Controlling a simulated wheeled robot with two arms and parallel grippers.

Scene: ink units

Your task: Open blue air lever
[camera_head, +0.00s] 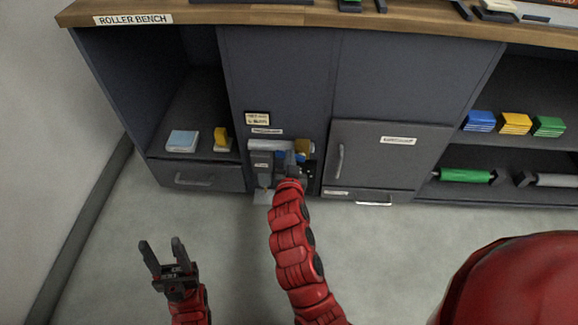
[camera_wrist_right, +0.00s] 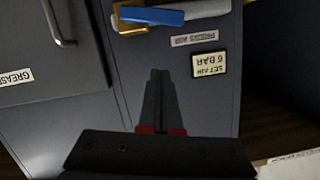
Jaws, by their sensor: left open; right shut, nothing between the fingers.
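The blue lever (camera_wrist_right: 152,16) shows at the top of the right wrist view, lying along a pale pipe beside a yellow part (camera_wrist_right: 126,18). In the head view the same fitting, with its yellow part (camera_head: 303,146), sits in the lower middle of the bench, and my right arm partly hides it. My right gripper (camera_wrist_right: 158,74) is shut and empty, in front of the panel. In the wrist picture its tips lie below the lever, and I see no contact. My left gripper (camera_head: 163,243) is open and empty over the floor at lower left.
A grey cabinet door (camera_head: 375,158) with a handle is right of the fitting. Open shelves hold ink blocks (camera_head: 515,123) and a green roller (camera_head: 465,176). The floor in front is clear.

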